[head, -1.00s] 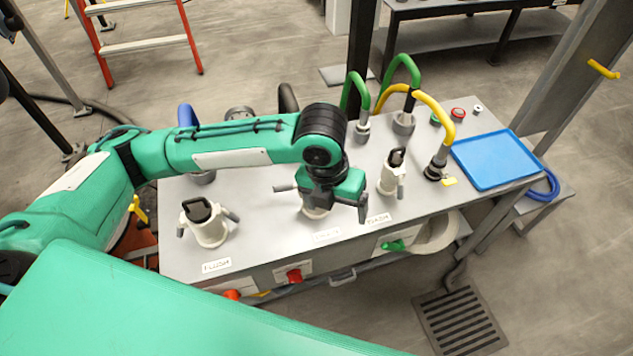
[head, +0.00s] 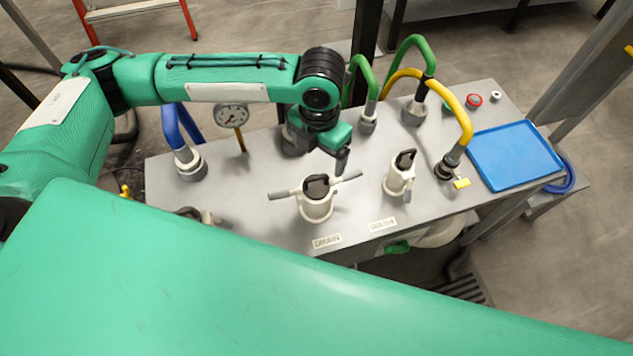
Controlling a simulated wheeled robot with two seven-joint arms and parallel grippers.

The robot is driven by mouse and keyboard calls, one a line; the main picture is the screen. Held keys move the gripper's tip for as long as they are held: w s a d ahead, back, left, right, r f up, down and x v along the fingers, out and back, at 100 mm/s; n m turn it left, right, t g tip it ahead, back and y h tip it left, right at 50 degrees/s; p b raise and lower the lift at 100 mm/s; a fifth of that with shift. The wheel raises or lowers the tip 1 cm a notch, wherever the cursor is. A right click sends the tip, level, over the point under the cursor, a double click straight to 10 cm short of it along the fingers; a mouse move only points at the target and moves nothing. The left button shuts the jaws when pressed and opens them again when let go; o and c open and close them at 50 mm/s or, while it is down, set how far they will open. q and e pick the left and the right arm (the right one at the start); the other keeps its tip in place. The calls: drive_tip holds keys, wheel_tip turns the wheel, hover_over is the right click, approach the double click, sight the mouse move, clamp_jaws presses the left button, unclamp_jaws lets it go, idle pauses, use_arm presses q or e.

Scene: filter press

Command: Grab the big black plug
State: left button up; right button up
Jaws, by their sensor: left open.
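My left gripper (head: 324,148) is above the bench, behind the DRAIN port, pointing down; its fingers look empty. The cream DRAIN port (head: 317,207) holds a black plug (head: 317,186), with its two levers spread to the sides. The cream WASH port (head: 396,184) to its right holds a smaller-looking black plug (head: 405,159). A grey socket (head: 292,141) shows partly behind the gripper; what stands in it is hidden by my arm. My right gripper is out of view.
The grey bench (head: 245,180) carries a blue hose (head: 175,130), a gauge (head: 231,116), green hoses (head: 410,45), a yellow hose (head: 455,110) and a blue tray (head: 515,155). My green body covers the bench's front left.

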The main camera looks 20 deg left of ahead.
sight(316, 177)
use_arm(q)
wheel_tip(316, 177, down, 4)
drive_tip(key=shift+s+f, duration=0.1)
drive_tip(key=shift+f, duration=0.35)
drive_tip(key=shift+s+a+f+p, duration=0.1)
drive_tip(key=shift+s+f+p, duration=0.05)
drive_tip(key=shift+f+p, duration=0.4)
drive_tip(key=f, duration=0.3)
drive_tip(key=shift+s+f, duration=0.2)
drive_tip(key=shift+f, duration=0.4)
drive_tip(key=shift+c, duration=0.7)
drive_tip(key=c, duration=1)
drive_tip(key=shift+o, duration=0.2)
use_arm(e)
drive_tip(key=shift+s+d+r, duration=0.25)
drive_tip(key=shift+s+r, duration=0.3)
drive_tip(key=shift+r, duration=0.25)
use_arm(q)
drive_tip(key=shift+r, duration=0.1)
